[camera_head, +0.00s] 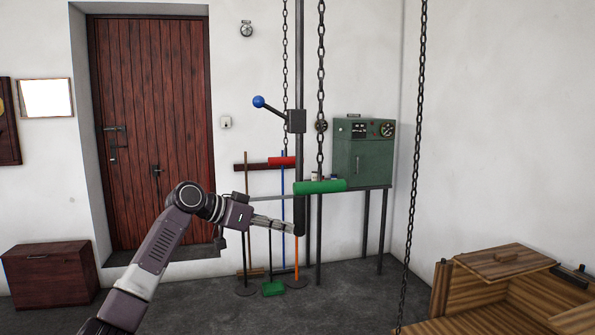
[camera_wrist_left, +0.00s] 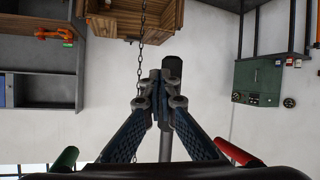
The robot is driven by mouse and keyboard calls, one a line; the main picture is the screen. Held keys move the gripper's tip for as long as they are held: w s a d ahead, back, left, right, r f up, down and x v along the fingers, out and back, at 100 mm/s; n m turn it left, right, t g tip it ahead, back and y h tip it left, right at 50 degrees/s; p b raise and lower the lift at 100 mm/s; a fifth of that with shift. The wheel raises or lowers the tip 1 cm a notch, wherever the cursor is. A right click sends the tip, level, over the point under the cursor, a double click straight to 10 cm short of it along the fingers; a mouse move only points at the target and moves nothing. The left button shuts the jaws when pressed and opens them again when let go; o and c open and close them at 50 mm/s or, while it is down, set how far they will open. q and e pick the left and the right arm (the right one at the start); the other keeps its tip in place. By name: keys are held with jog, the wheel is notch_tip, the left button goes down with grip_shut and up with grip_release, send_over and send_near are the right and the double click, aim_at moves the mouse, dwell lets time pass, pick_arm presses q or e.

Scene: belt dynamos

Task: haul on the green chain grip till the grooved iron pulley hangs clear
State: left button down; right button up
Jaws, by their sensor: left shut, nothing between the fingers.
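The green chain grip (camera_head: 320,187) is a level green bar on the end of a dark chain (camera_head: 321,80). My left gripper (camera_head: 291,228) is shut and empty. Its fingertips are below and left of the green grip in the picture, apart from it, in front of the lower dark post. In the left wrist view the closed fingertips (camera_wrist_left: 161,88) show with nothing between them. A green bar end (camera_wrist_left: 65,158) shows at that view's lower left, partly hidden. I cannot make out a grooved iron pulley in either view. My right gripper is not in view.
A red grip (camera_head: 282,162) hangs on another chain behind. The dark post (camera_head: 299,80) carries a blue-knobbed lever (camera_head: 259,102). A green cabinet (camera_head: 363,155) stands on a bench at the back. Another chain (camera_head: 418,130) hangs near the wooden crate (camera_head: 470,285).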

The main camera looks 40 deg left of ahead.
pick_arm(q)
jog(key=s+d+r+m+h, duration=0.2)
jog(key=s+r+m, duration=0.1)
jog(key=s+r, duration=0.5)
jog(key=s+d+r+m+h, duration=0.1)
jog(key=s+d+r+m, duration=0.1)
jog(key=s+r, duration=0.6)
notch_tip(320, 180, up, 7)
jog(key=shift+s+d+r+m+h+p, duration=0.1)
jog(key=shift+s+d+m+h+p, duration=0.3)
jog(key=shift+m, duration=0.2)
jog(key=p, duration=0.4)
send_over(297, 183)
jog(key=d, duration=0.1)
notch_tip(297, 183, down, 2)
jog(key=f, duration=0.1)
jog(key=f+b, duration=0.1)
jog(key=shift+s+a+f, duration=0.1)
jog(key=shift+a+f, duration=0.15)
jog(key=shift+f, duration=0.1)
jog(key=shift+a+f, duration=0.3)
jog(key=shift+f, duration=0.55)
